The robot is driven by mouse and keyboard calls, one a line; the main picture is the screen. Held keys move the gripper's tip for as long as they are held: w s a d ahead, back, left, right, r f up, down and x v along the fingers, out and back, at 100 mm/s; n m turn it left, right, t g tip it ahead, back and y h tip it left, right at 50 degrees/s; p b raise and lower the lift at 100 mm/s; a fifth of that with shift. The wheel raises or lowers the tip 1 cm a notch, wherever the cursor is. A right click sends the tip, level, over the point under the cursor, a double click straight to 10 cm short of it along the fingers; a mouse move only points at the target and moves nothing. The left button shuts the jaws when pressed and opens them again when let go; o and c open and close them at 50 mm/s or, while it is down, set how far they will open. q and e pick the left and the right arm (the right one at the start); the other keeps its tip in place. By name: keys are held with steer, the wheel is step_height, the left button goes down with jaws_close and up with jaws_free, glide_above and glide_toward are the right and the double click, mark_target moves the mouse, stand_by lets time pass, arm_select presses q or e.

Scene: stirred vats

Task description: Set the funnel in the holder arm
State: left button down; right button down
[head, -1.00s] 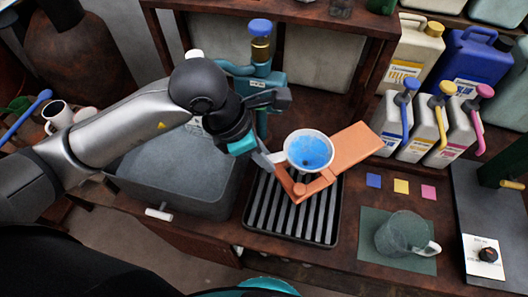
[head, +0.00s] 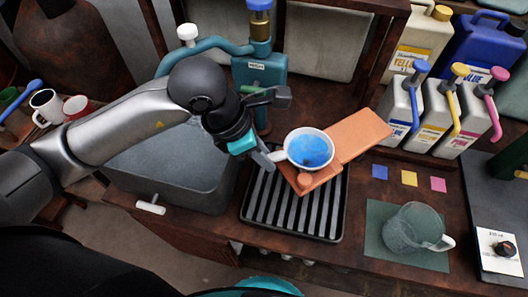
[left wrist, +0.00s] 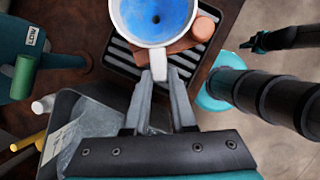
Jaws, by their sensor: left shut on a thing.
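The funnel (head: 310,149) is a white-rimmed bowl with a blue inside and a small dark hole. It is upright over the front end of the copper-coloured holder arm (head: 355,138). My left gripper (head: 270,161) is shut on its white handle, on the left side. In the left wrist view the funnel (left wrist: 153,18) is cut by the top edge, with its handle between the fingertips (left wrist: 159,76). The funnel hides most of the holder's end, so I cannot tell whether it rests in it or hovers. What looks like my right gripper (left wrist: 262,41) shows small in the left wrist view.
A slatted drip tray (head: 292,222) lies under the holder arm. A glass jug (head: 408,238) stands on a green mat at right. Pump bottles (head: 432,112) stand behind it. A grey basin (head: 165,172) is at left, and a teal tap unit (head: 260,72) behind.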

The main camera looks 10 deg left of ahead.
arm_select(q)
steer(key=shift+s+f, duration=0.1)
steer(key=shift+s, duration=0.2)
stand_by(0.4)
steer(key=c, duration=0.7)
jaws_free()
steer(key=shift+o, duration=0.2)
steer(key=p+v, duration=0.8)
steer(key=v, duration=0.7)
steer(key=shift+r, duration=0.2)
